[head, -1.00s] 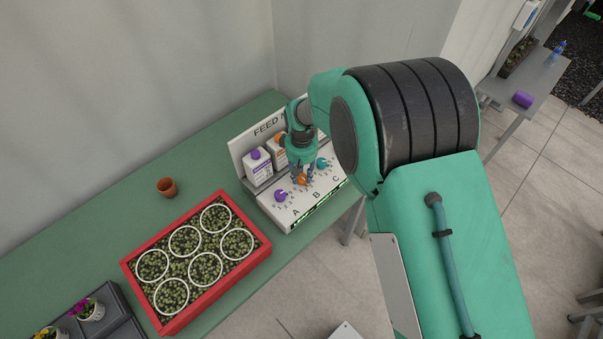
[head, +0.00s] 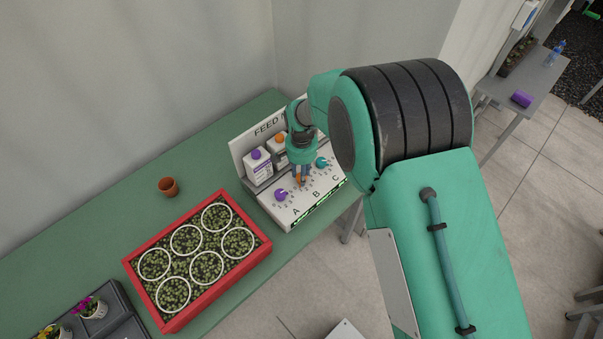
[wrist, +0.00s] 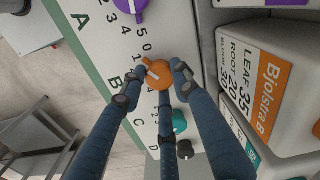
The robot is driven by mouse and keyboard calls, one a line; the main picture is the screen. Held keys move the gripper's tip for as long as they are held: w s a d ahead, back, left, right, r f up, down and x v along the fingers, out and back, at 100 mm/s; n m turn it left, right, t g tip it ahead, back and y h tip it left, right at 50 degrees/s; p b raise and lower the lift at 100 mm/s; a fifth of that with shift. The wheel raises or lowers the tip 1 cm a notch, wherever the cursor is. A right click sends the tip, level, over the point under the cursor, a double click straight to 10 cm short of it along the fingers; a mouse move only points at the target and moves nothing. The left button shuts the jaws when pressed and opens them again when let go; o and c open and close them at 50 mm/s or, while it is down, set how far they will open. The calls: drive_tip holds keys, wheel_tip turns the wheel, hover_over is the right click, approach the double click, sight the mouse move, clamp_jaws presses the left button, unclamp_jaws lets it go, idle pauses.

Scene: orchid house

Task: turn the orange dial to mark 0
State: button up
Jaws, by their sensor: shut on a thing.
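The orange dial (wrist: 158,75) sits on the sloping white panel (wrist: 110,60), in the row marked B. In the head view the dial (head: 298,181) is mostly hidden by the fingers and shows as a small orange patch. Printed digits, among them a 5 and a 0, stand beside the dial in the wrist view. The fingers cover some marks, and I cannot tell which mark the pointer meets.
A purple dial (head: 281,195) and a teal dial (head: 322,162) flank the orange one. Cartons, one with a purple cap (head: 257,167), stand behind the panel. A red tray (head: 259,252) and a terracotta pot (head: 168,187) are on the green bench to the left.

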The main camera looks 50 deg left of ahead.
drive_tip(key=m, duration=0.5)
drive_tip(key=shift+r, duration=0.1)
idle(0.4)
drive_tip(key=o, duration=1.2)
drive_tip(key=shift+r, duration=0.1)
wheel_tip(320, 180, up, 12)
drive_tip(key=shift+f, duration=0.15)
idle(0.4)
